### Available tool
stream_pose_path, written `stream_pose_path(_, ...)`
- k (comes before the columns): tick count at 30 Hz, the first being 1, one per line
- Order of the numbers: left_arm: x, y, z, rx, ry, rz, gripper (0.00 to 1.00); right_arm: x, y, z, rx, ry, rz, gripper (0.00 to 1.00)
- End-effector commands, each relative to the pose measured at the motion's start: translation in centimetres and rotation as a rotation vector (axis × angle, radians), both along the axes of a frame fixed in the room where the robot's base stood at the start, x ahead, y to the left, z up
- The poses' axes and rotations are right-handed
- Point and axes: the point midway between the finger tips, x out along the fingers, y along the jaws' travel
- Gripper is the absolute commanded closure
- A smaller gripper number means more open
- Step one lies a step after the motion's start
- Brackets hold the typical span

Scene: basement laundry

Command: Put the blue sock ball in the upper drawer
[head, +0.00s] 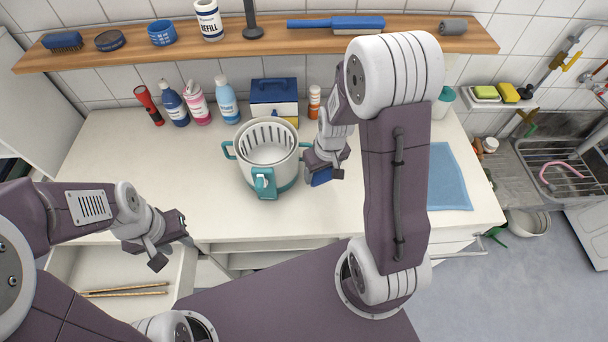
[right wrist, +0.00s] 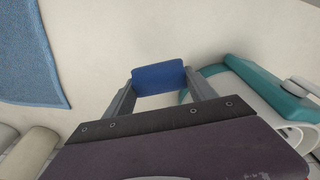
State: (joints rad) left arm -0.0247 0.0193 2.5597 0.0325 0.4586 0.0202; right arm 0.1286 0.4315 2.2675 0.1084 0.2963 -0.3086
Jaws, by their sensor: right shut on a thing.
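The blue sock ball (head: 321,177) is in my right gripper (head: 324,176), above the worktop just right of the white-and-teal pot. In the right wrist view the sock ball (right wrist: 158,77) shows as a blue rounded block between the two fingers, which are shut on it. An open drawer (head: 92,262) shows at the lower left of the head view, below the worktop's front edge, with a pair of thin wooden sticks or tongs (head: 125,292) inside. My left gripper (head: 172,252) is open and empty, over the drawer's right part. My left arm hides some of the drawer.
The pot (head: 268,150) with teal handles stands mid-worktop (head: 190,205). Behind it are several bottles (head: 226,100), a red torch (head: 148,103) and a blue-and-white box (head: 274,95). A blue cloth (head: 448,178) lies at right. A wooden shelf (head: 270,40) runs above. The left front worktop is clear.

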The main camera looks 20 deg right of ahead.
Motion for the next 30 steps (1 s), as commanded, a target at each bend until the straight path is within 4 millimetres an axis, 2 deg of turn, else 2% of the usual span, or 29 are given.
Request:
stream_pose_path(3, 0.0, 0.0, 0.5, 0.000, 0.000, 0.000, 0.64, 1.8, 1.2, -1.2, -0.001, 0.001, 0.003, 0.76)
stream_pose_path(7, 0.0, 0.0, 0.6, 0.000, 0.000, 0.000, 0.64, 2.6, 1.7, -1.8, 0.000, -0.001, 0.000, 0.76)
stream_pose_path(11, 0.0, 0.0, 0.6, 0.000, 0.000, 0.000, 0.64, 2.7, 1.7, -2.0, 0.000, 0.000, -0.001, 0.76)
stream_pose_path(18, 0.0, 0.0, 0.5, 0.000, 0.000, 0.000, 0.64, 2.6, 1.7, -5.7, 0.000, 0.002, -0.002, 0.76)
stream_pose_path(30, 0.0, 0.0, 0.0, 0.000, 0.000, 0.000, 0.64, 2.6, 1.7, -6.5, 0.000, -0.001, 0.000, 0.76)
